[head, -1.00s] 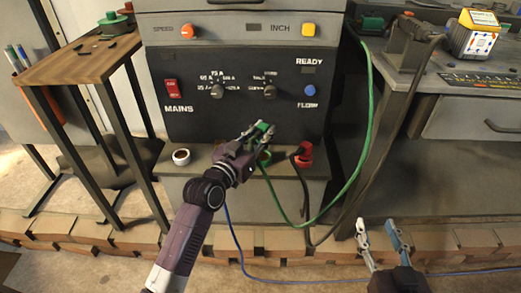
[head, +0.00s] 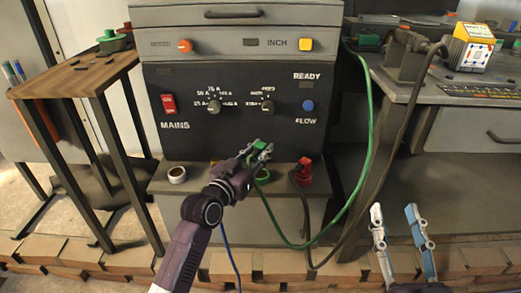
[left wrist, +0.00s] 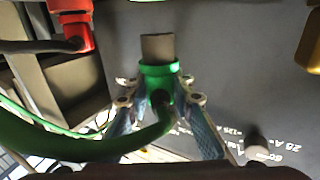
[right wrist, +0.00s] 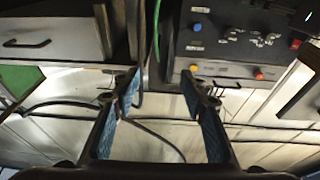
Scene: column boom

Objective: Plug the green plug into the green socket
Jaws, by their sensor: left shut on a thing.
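My left gripper (head: 262,149) is shut on the green plug (left wrist: 158,80), above the panel's front ledge. In the left wrist view the plug's grey end points to the top of the picture, and its green cable (left wrist: 50,141) runs to the left. The green socket (head: 262,177) is on the ledge just below the gripper in the head view, partly covered by the gripper and cable. The plug looks apart from it. My right gripper (head: 393,212) is open and empty, low at the right; its spread fingers also show in the right wrist view (right wrist: 161,85).
A red plug (head: 305,168) with a dark cable stands right of the green socket. A white-rimmed socket (head: 177,174) is at the ledge's left. A wooden side table (head: 75,75) stands left, a grey bench (head: 465,93) right. The green cable loops between the panel and bench.

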